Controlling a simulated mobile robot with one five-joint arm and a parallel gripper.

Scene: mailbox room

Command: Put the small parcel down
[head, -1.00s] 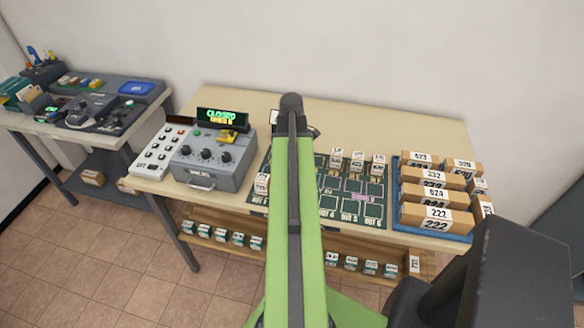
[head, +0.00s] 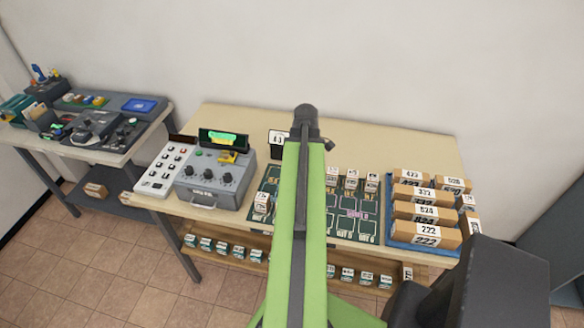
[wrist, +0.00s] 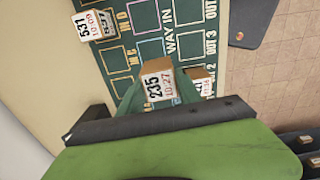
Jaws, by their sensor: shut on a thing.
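My gripper (wrist: 158,92) is shut on a small brown parcel (wrist: 155,66), seen in the wrist view. Its white label reads 235 and 10:27. The parcel is over the green mat (wrist: 118,62) with white-outlined spaces; I cannot tell whether it touches the mat. Another small parcel (wrist: 204,76) is close on its right, and a parcel labelled 531 (wrist: 94,24) stands at the upper left. In the head view the mat (head: 345,226) lies on the table, partly hidden by my arm, which also hides my gripper and the held parcel.
A blue tray (head: 392,236) of larger boxes stands right of the mat. A grey machine with knobs (head: 215,182) stands to the left. A lower shelf (head: 255,266) holds more.

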